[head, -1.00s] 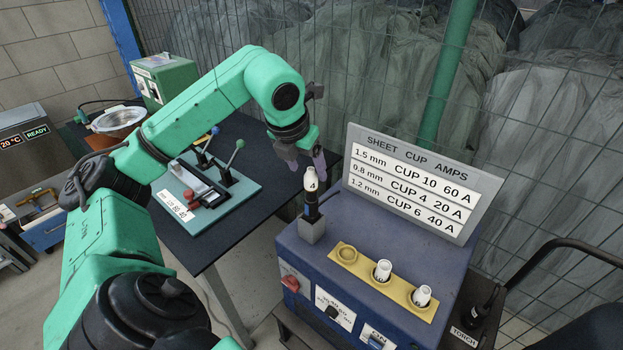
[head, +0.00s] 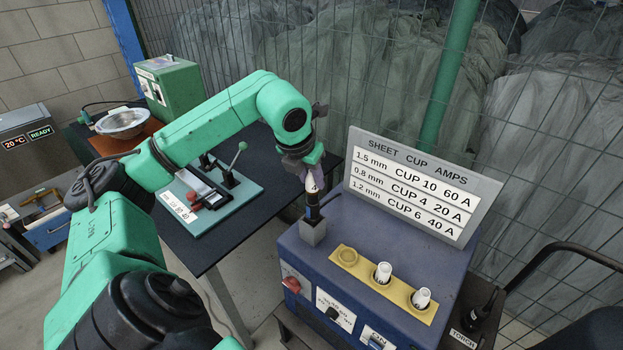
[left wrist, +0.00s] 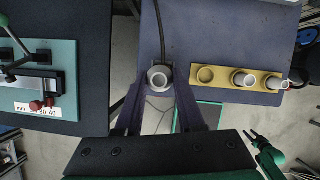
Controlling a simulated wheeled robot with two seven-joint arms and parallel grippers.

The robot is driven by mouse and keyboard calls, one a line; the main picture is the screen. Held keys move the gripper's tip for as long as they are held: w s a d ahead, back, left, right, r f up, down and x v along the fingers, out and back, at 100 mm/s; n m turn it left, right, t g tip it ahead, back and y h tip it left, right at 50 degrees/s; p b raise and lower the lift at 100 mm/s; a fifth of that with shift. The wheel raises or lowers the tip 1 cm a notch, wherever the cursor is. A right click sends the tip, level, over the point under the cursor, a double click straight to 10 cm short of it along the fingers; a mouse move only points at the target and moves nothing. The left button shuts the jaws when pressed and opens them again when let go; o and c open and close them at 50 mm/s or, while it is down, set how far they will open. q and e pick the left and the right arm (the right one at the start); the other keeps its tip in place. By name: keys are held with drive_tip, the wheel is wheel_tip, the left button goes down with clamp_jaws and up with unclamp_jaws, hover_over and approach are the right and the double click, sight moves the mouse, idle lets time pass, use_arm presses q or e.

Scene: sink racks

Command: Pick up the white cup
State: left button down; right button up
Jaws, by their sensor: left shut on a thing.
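The white cup (head: 312,184) sits on the upright black torch (head: 312,208), which stands in a grey holder on the blue machine. My left gripper (head: 312,170) is lowered from above and shut on this cup. In the left wrist view the cup's round open rim (left wrist: 160,78) shows between the two purple-grey fingers. The fingers partly hide the cup in the head view. Two other white cups stand in the yellow rack (head: 402,292), a middle one (head: 383,272) and a right one (head: 421,298). The rack's left hole is empty.
A sign board (head: 420,188) listing sheet, cup and amps stands behind the rack. A dark table with a teal clamp fixture (head: 215,211) is at left. Wire mesh fencing closes the back. A green arm part (left wrist: 268,155), seemingly mine, shows small at lower right.

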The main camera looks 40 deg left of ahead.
use_arm(q)
wheel_tip(320, 180, up, 26)
drive_tip(key=p, duration=1)
drive_tip(key=shift+p, duration=0.4)
